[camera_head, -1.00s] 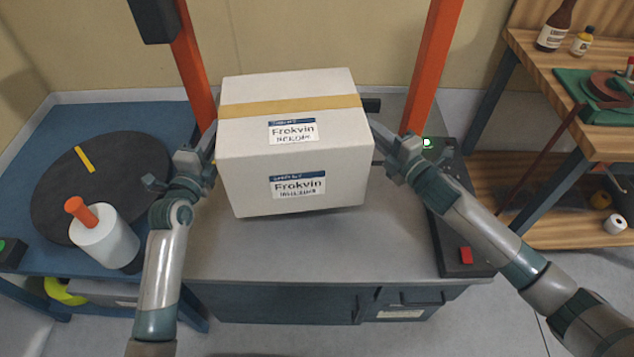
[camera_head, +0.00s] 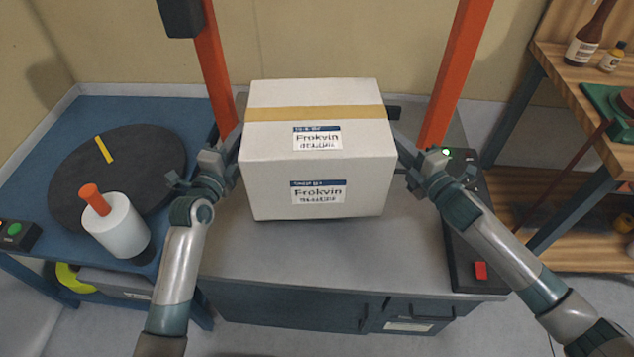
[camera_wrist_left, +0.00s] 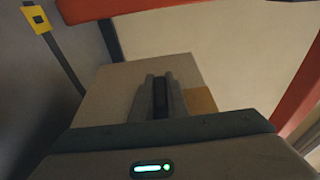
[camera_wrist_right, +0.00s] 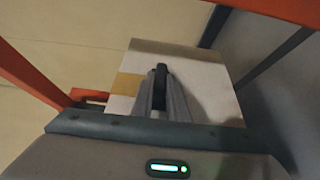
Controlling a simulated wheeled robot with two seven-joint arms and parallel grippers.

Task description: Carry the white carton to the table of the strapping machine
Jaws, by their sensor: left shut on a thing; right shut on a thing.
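The white carton (camera_head: 265,185) has a tan tape strip and two "Frokvin" labels. It is upright between my two grippers, over the grey table (camera_head: 330,262) of the strapping machine, between its orange posts. I cannot tell whether its bottom touches the table. My left gripper (camera_head: 236,155) is shut on the carton's left side, and its fingers press on the carton in the left wrist view (camera_wrist_left: 158,95). My right gripper (camera_head: 402,150) is shut on the right side, also seen in the right wrist view (camera_wrist_right: 160,90). The carton's far side is hidden.
An orange post (camera_head: 457,75) stands at each side behind the carton. A control strip (camera_head: 468,235) with a red button runs along the table's right edge. A blue table with a black turntable (camera_head: 150,165) is at left. A wooden bench (camera_head: 565,75) with bottles stands at right.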

